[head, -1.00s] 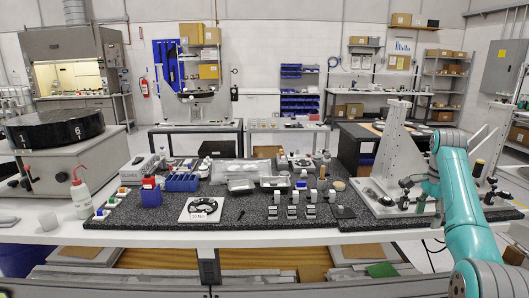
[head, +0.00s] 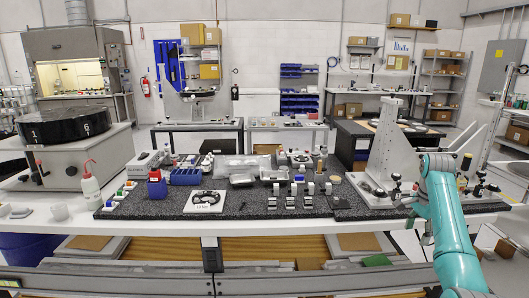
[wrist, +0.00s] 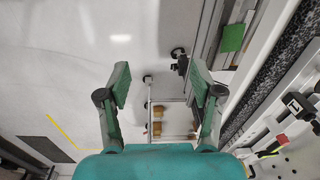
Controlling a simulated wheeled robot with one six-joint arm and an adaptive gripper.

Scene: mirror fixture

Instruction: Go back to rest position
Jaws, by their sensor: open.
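My gripper (wrist: 160,85) is open and empty in the wrist view, its two green fingers spread apart. Light floor shows beyond the fingers, with a bench edge to the right. In the head view my teal arm (head: 445,220) rises at the right, in front of the bench's right end. My gripper cannot be made out clearly there. The tall metal mirror fixture (head: 385,140) stands upright at the right of the bench, just left of my arm in the picture.
The dark granite plate (head: 250,208) holds several small mounts, a blue bin (head: 185,176) and a white plate with a black ring (head: 205,201). A wash bottle (head: 91,188) and a black carousel (head: 63,125) stand left. A green patch (wrist: 232,38) lies near the bench edge in the wrist view.

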